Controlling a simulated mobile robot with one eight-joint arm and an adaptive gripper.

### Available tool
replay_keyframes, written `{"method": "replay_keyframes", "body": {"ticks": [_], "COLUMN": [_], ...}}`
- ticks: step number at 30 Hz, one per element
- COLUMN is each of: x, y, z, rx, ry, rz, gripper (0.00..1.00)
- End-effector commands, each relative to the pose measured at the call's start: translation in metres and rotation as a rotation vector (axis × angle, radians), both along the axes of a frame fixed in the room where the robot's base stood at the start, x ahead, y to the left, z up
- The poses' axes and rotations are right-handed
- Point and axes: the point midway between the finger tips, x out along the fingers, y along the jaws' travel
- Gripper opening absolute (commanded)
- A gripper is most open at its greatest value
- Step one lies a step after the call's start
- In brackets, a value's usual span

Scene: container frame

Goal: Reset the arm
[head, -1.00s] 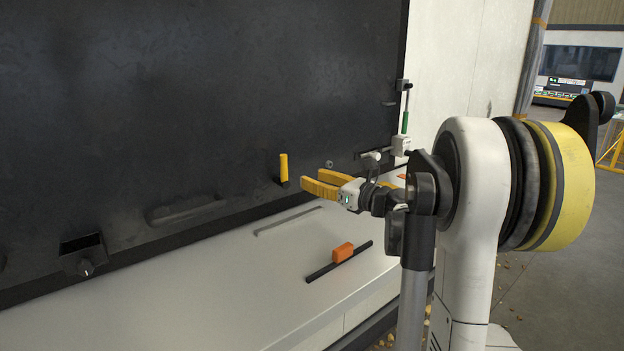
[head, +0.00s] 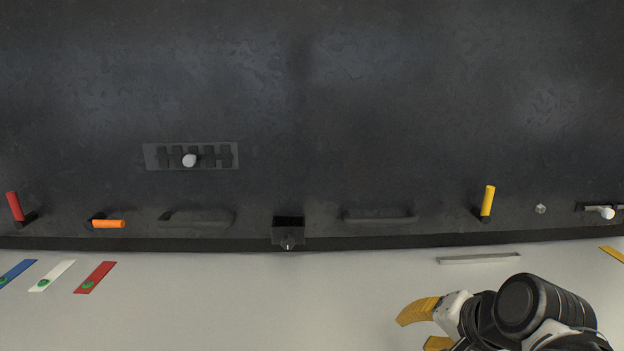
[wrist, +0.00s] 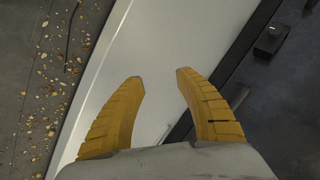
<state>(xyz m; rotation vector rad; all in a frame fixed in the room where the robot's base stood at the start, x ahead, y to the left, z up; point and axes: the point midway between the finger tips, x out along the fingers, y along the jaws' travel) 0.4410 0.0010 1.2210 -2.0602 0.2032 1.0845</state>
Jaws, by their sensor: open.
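My gripper (head: 422,325) is at the lower right of the head view, in front of the dark panel and over the pale ledge. Its yellow fingers also show in the wrist view (wrist: 158,90), spread apart with nothing between them. The gripper is open and empty. Below it in the wrist view lies the pale ledge (wrist: 160,50). Part of the lower finger is cut off by the bottom edge of the head view.
The dark panel (head: 350,110) carries a red handle (head: 15,206), an orange handle (head: 108,224), a yellow handle (head: 487,201) and a slotted plate (head: 152,156). Blue (head: 16,272), white (head: 52,275) and red (head: 94,277) strips lie at the ledge's left. The ledge's middle is clear.

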Motion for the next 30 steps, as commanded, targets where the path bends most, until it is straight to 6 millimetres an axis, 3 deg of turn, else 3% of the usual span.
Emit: {"method": "replay_keyframes", "body": {"ticks": [3,9,12,18,23,30], "x": [-0.039,-0.085,-0.082,-0.081,-0.081,-0.081], "y": [0.007,0.001,-0.001,-0.001,-0.001,-0.001], "z": [-0.017,-0.039,-0.072,-0.109,-0.122,-0.12], "rx": [-0.262,-0.657,-0.649,-0.645,-0.644,-0.642], "ry": [-0.008,-0.021,-0.019,-0.019,-0.018,-0.019], "rz": [0.211,0.533,0.521,0.517,0.516,0.515], "gripper": [0.41,0.41,0.41,0.41,0.41,0.41]}}
